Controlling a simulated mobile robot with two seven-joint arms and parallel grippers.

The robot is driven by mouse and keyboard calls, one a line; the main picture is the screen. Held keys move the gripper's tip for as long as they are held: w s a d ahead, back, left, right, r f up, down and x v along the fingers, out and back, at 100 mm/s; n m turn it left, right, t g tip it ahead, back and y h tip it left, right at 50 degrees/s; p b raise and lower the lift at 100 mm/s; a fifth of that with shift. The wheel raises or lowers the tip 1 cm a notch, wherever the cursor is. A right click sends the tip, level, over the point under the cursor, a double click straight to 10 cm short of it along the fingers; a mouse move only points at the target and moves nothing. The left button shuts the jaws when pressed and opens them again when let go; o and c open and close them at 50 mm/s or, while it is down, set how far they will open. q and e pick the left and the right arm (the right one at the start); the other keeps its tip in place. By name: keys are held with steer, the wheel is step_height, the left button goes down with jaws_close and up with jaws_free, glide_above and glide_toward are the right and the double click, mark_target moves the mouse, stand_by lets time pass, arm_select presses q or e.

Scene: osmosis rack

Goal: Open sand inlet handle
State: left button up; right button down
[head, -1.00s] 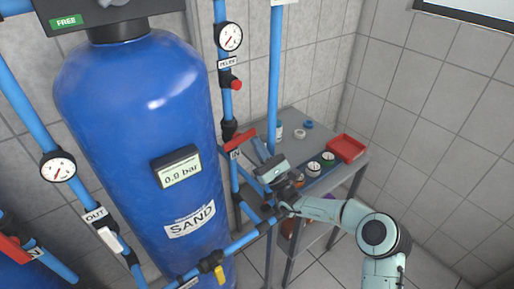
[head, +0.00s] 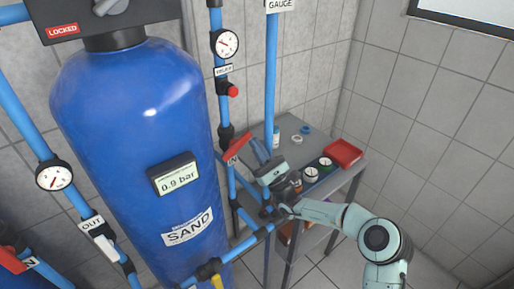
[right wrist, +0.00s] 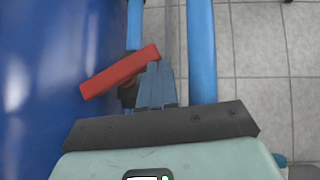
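The sand inlet handle is a red lever (head: 239,147) marked IN, on the blue pipe to the right of the blue SAND tank (head: 130,125). It slants up to the right in the head view. In the right wrist view the red lever (right wrist: 118,73) lies across the pipe, its right end at my fingertips. My right gripper (head: 259,150) is beside the lever's right side. Its blue fingers (right wrist: 155,84) look closed together, with nothing visible between them; they appear to touch the lever's end. My left gripper is not in view.
The tank display (head: 176,175) reads 0.9 bar and the sign on top (head: 63,30) reads LOCKED. Vertical blue pipes (head: 272,80) stand close to my right gripper. A grey table (head: 300,125) with a red tray (head: 344,152) stands behind my right arm.

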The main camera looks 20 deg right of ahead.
arm_select(q)
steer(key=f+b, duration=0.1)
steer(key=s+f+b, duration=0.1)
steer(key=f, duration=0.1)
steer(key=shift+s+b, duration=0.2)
steer(key=shift+b, duration=0.2)
arm_select(e)
steer(key=v, duration=1.3)
steer(key=shift+s, duration=0.15)
steer(key=shift+f, duration=0.1)
